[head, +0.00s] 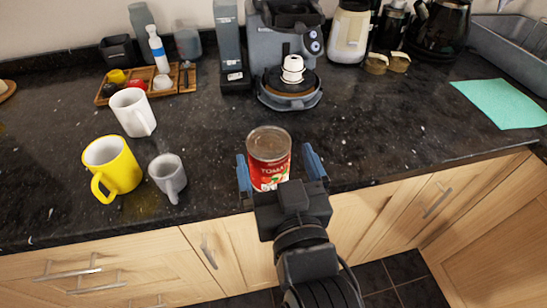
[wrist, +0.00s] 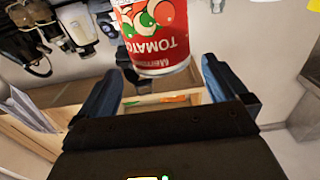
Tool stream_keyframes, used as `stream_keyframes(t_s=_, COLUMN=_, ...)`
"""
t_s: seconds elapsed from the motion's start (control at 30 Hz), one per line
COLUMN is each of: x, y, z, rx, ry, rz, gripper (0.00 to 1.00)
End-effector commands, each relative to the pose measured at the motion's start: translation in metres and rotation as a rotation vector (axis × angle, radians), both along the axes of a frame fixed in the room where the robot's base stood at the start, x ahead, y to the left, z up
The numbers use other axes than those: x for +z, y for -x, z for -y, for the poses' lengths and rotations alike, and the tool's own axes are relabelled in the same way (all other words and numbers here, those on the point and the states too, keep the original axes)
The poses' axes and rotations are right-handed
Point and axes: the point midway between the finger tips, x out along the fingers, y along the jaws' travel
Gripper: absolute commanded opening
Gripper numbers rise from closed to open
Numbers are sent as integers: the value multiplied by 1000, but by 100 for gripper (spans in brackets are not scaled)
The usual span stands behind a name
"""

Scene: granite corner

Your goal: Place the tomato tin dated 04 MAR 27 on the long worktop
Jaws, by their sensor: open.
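A red tomato tin (head: 268,167) with a bare metal lid is upright over the front part of the dark granite worktop (head: 375,120). In the wrist view the tin (wrist: 152,38) shows upside down, with "TOMATO" and pictured tomatoes on its label. No date is readable. My gripper (head: 274,154) is open, one blue finger on each side of the tin. In the head view the left finger looks close to it and the right finger has a clear gap. My gripper hides the tin's lower part in the head view, so I cannot tell whether its base touches the worktop.
A yellow mug (head: 117,172), a grey mug (head: 168,174) and a white mug (head: 130,112) stand left of the tin. A coffee machine (head: 285,60) stands behind it. A green cloth (head: 503,103) lies at right. The worktop right of the tin is clear.

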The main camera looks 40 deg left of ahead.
Motion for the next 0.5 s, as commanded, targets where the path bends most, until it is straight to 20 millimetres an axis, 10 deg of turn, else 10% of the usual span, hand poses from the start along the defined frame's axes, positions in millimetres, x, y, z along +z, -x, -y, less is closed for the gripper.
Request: stream_keyframes(t_s=0.5, x=-1, y=-33, z=-41, rx=-1, ry=1, rz=1, gripper=100)
